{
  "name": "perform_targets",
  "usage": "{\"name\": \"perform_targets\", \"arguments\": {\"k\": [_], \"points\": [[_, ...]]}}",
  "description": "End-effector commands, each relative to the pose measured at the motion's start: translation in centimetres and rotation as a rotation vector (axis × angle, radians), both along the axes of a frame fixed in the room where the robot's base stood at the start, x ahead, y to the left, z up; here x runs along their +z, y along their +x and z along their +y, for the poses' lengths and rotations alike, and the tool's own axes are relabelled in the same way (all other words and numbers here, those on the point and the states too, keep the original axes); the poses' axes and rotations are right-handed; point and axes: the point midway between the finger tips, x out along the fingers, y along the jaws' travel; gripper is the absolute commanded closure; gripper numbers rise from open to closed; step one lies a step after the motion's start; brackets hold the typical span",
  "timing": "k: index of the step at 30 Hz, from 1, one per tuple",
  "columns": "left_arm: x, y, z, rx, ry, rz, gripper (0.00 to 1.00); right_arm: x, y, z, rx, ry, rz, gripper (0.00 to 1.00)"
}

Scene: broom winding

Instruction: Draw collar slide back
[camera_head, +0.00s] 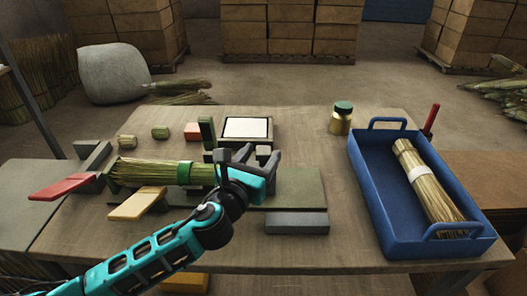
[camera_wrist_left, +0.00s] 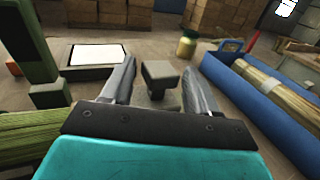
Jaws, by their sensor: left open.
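A bundle of straw (camera_head: 140,172) lies across the fixture on the table, with a green collar (camera_head: 185,172) around it. My left gripper (camera_head: 258,157) is open at the bundle's right end, above the green-grey fixture base (camera_head: 300,185). In the left wrist view a grey block-topped post (camera_wrist_left: 160,80) stands between the spread fingers and apart from both; I take it for the collar slide's handle. My gripper hides part of the slide and the bundle's right end in the head view. My right gripper is not in view.
A dark green upright (camera_head: 207,134) and a white-topped tray (camera_head: 246,130) stand behind the fixture. A red lever (camera_head: 62,187) and a yellow lever (camera_head: 137,203) project at left. A blue tray (camera_head: 375,195) with a bound bundle (camera_head: 425,180) is at right, near a jar (camera_head: 341,120).

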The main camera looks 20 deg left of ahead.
Motion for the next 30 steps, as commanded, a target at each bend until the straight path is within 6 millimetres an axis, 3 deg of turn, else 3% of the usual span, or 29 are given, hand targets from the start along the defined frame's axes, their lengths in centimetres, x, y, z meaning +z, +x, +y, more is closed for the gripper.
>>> {"name": "perform_targets", "arguments": {"k": [6, 15, 30], "points": [[-0.1, 1.9, -0.2, 0.0, 0.0, 0.0, 0.41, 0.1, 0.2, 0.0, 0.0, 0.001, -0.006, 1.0], [0.0, 2.1, -0.2, 0.0, 0.0, 0.001, 0.41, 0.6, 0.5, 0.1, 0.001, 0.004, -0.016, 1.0], [0.0, 2.1, -0.2, 0.0, 0.0, 0.001, 0.88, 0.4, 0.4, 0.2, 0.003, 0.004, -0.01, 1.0]]}}
